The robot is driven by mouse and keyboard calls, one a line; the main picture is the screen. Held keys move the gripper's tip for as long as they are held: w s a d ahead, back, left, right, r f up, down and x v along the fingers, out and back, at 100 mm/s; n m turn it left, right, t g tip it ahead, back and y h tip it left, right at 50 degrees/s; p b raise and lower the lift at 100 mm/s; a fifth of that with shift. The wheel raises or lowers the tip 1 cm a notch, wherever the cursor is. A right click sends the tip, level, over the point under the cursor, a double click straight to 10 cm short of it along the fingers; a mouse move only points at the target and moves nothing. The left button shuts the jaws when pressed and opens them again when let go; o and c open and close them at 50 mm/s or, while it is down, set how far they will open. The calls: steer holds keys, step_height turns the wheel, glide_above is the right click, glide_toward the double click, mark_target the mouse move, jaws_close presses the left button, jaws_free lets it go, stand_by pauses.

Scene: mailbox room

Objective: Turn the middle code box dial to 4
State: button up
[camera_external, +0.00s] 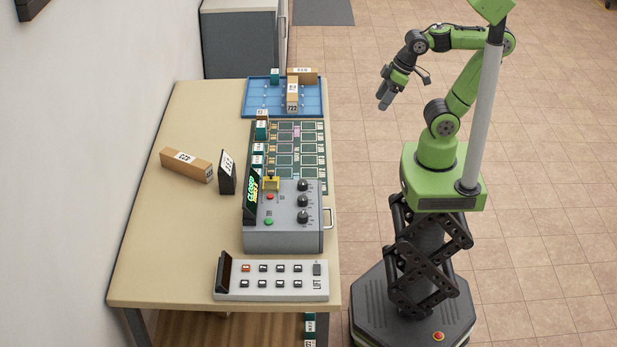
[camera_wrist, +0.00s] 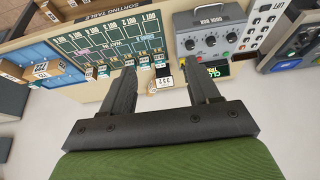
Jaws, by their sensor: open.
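The grey code box (camera_external: 282,230) stands on the near half of the table, with three black dials in a row along its right side. The middle dial (camera_external: 303,201) sits between the other two; its setting is too small to read. In the wrist view the code box (camera_wrist: 240,52) is at the upper right, turned over, and its middle dial (camera_wrist: 210,40) shows clear of my fingers. My gripper (camera_external: 384,101) is open and empty, raised over the floor right of the table, well away from the dials. Its two fingers (camera_wrist: 160,80) stand apart in the wrist view.
A button panel (camera_external: 272,280) lies in front. The sorting board (camera_external: 310,188) and blue tray (camera_external: 282,112) with parcels lie behind.

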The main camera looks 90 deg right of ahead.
steer(key=w+a+r+g+p, duration=0.15)
steer(key=w+a, duration=0.25)
steer(key=w, duration=0.5)
steer(key=g+p, duration=0.2)
steer(key=g, duration=0.2)
glide_above(302, 198)
step_height(302, 198, down, 11)
steer(key=shift+t, duration=0.25)
step_height(302, 198, down, 15)
steer(key=shift+b, duration=0.5)
steer(key=c, duration=1)
